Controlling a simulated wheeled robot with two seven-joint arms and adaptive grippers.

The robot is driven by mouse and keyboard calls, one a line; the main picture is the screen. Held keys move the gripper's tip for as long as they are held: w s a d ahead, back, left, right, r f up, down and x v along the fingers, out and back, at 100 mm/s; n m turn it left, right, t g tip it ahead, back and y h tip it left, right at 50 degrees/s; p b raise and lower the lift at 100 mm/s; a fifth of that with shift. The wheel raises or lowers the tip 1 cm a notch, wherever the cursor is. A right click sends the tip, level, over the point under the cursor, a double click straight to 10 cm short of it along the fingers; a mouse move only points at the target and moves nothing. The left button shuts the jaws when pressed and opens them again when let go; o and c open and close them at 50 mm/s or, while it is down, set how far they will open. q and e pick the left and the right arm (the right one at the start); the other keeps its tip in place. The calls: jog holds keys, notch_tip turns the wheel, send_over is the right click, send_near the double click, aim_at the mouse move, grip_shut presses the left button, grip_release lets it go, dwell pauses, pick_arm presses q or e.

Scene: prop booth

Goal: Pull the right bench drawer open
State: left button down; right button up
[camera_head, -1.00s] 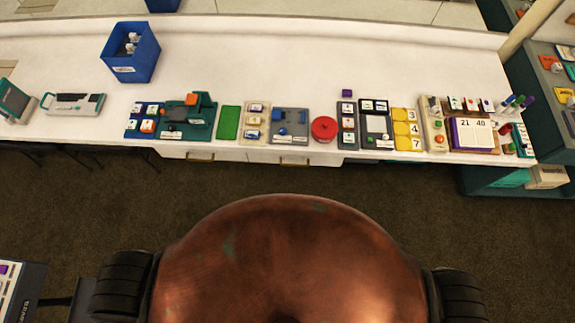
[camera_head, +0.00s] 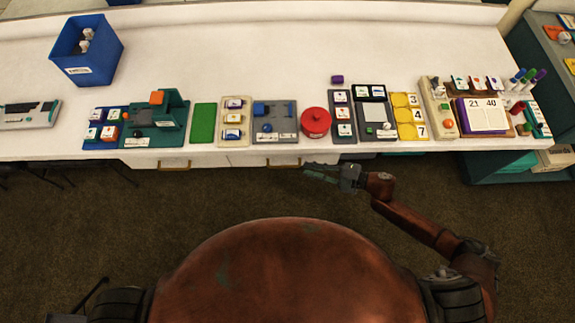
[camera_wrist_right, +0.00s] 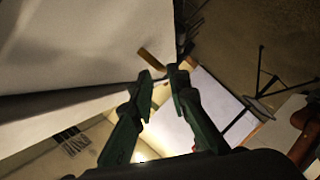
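The right bench drawer (camera_head: 262,159) has a pale front under the bench's front edge, with a brass handle (camera_head: 282,165). The drawer looks shut. My right gripper (camera_head: 305,170) is just to the right of that handle, in front of the bench, with its fingers pointing left. In the right wrist view its two green fingers (camera_wrist_right: 163,75) are apart with nothing between them. A brass handle (camera_wrist_right: 152,59) shows just beyond the fingertips, apart from them as far as I can tell. My left gripper is not in view.
A second brass handle (camera_head: 173,168) marks the left drawer. The white bench top (camera_head: 250,60) carries a blue bin (camera_head: 86,58), a red round container (camera_head: 315,122), a green mat (camera_head: 203,123) and several trays along its front edge. Brown floor lies open before the bench.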

aim_at(292, 167)
jog(key=shift+n, duration=0.3)
jog(key=x, duration=0.3)
jog(key=b+x, duration=0.1)
jog(key=x, duration=0.4)
jog(key=shift+s+a+r, duration=0.25)
jog(key=shift+a+r, duration=0.05)
jog(key=shift+a, duration=0.2)
jog(key=shift+c, duration=0.7)
grip_shut()
